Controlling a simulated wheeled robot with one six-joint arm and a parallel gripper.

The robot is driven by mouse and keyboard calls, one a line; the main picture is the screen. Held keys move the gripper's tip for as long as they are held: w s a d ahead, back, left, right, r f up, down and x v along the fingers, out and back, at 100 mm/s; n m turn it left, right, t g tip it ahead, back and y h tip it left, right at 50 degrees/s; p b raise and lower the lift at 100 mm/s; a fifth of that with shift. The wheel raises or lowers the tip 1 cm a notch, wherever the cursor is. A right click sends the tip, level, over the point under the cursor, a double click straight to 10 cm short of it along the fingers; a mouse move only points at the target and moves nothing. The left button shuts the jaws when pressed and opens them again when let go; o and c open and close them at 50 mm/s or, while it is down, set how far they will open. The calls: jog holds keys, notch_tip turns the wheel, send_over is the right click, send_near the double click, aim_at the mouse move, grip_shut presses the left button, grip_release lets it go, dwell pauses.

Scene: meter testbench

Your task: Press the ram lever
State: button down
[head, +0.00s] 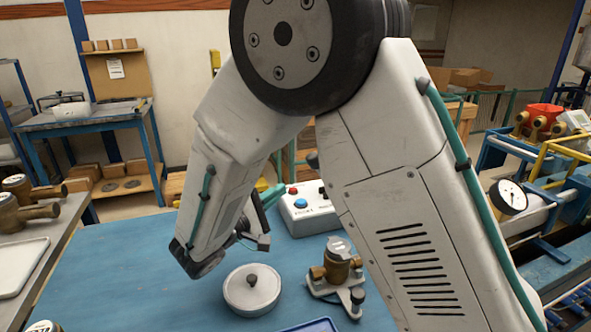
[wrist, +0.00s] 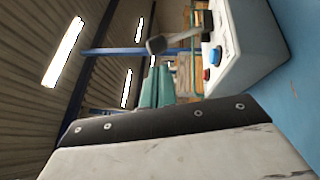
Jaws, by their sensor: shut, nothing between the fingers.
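A white control box (head: 300,218) stands on the blue bench, partly behind my arm in the head view. It has a red button (head: 293,190) and a blue button (head: 300,203). The wrist view shows the box (wrist: 245,45) sideways at upper right. A grey lever with a dark knob (wrist: 157,44) sticks out from it; I take this as the ram lever. In the head view my arm hides most of it. My gripper (head: 272,195) has green fingers, shut and empty, left of the box. In the wrist view the gripper (wrist: 153,90) appears apart from the lever.
A round lidded white pot (head: 252,290) and a brass meter on a stand (head: 338,270) sit on the blue bench (head: 130,265) near my forearm. A blue tray edge (head: 312,325) shows in front. The bench's left part is clear.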

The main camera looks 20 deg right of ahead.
aim_at(321, 175)
jog(key=a+t, duration=0.1)
jog(key=w+a+f+n, duration=0.1)
jog(key=a+t, duration=0.1)
jog(key=a, duration=0.1)
jog(key=shift+w+f+t+y, duration=0.3)
jog(key=shift+f, duration=0.1)
jog(key=shift+w+d, duration=0.1)
jog(key=x, duration=0.4)
jog(key=s+d+x, duration=0.1)
jog(key=x, duration=0.3)
jog(key=s+x, duration=0.1)
jog(key=x, duration=0.3)
jog(key=shift+d+r, duration=0.35)
jog(key=shift+d, duration=0.2)
jog(key=shift+a, duration=0.15)
